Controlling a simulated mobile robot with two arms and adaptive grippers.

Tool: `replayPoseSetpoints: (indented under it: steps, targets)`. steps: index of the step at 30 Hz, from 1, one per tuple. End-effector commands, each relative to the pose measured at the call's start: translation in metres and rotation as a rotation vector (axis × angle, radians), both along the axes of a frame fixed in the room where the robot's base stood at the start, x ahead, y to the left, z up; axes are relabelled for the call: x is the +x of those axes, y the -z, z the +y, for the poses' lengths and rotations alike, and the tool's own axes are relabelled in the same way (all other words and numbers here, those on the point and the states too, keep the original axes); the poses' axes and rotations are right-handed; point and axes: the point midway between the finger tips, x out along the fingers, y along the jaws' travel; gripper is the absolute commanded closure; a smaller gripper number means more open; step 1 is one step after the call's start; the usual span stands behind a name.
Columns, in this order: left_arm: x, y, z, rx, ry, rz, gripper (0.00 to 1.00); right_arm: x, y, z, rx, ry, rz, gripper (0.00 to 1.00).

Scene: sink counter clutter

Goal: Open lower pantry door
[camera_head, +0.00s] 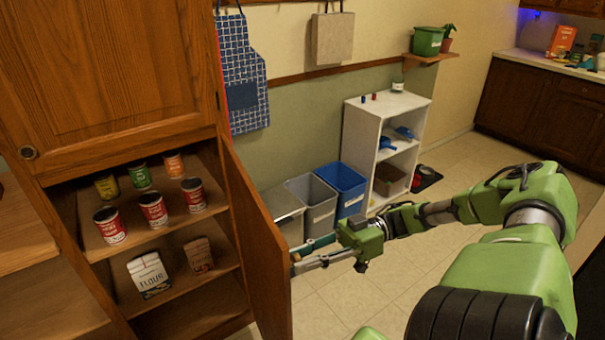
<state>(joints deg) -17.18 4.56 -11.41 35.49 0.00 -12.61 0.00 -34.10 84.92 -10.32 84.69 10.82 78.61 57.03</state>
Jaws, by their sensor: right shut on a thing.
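The lower pantry door (258,248) is a wooden panel hinged on the right side of the pantry. It stands swung well out from the cabinet, and the shelves behind it show. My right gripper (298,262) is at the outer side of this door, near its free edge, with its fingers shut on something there. The held part looks like the door's knob or edge, but the fingers hide it. The upper pantry door (100,70) is shut and has a round knob (28,152). My left gripper is not in view.
Several cans (152,209) and a flour bag (149,275) stand on the pantry shelves. Behind the open door are a grey bin (311,205), a blue bin (342,185) and a white shelf unit (362,140). The tiled floor (400,275) is partly clear.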

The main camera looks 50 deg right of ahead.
Motion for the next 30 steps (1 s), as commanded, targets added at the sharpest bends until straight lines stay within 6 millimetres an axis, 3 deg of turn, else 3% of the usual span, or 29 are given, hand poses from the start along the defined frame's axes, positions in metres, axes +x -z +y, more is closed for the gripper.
replayPoseSetpoints:
  steps: [10,11,12,23,30]
  targets:
    - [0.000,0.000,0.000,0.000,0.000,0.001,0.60,0.000,0.000,0.000,0.000,0.000,0.000,1.00]
    - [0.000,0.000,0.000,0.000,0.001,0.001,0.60,0.000,0.000,0.000,0.000,0.000,0.000,0.69]
    - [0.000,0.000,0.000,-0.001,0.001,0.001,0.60,0.000,0.000,0.000,0.000,0.000,0.000,0.60]
    - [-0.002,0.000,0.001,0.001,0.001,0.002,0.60,0.000,0.000,-0.001,-0.001,0.000,0.000,0.60]
    - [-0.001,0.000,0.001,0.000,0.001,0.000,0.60,-0.012,0.001,-0.031,-0.004,0.002,0.003,0.60]
